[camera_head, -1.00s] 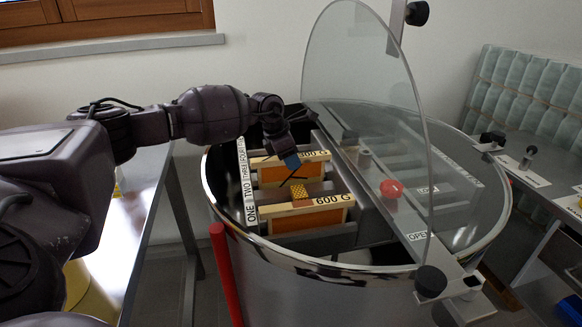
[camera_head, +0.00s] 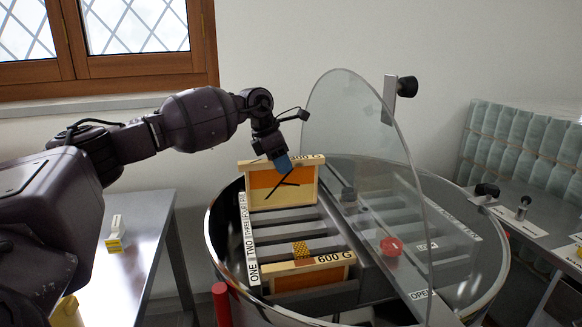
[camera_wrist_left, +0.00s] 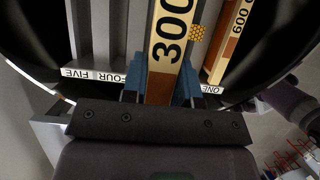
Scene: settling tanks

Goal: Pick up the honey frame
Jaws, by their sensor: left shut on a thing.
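A honey frame (camera_head: 298,195), a wooden frame with an orange panel and a "300 G" top bar, hangs upright above the steel drum's slots. My left gripper (camera_head: 284,165) is shut on its top bar. The left wrist view shows the bar (camera_wrist_left: 170,45) between the blue fingers of my left gripper (camera_wrist_left: 163,76); the lower part of the frame is hidden there. A second frame (camera_head: 312,279), marked "600 G", sits in the slots nearer the front, also seen in the wrist view (camera_wrist_left: 232,38). My right gripper is not in view.
The drum (camera_head: 213,262) has slots labelled ONE to FIVE. A clear lid (camera_head: 365,130) stands upright across it, right of the held frame. A small yellow honeycomb piece (camera_head: 300,250) is by the 600 G frame. A table (camera_head: 140,240) stands left.

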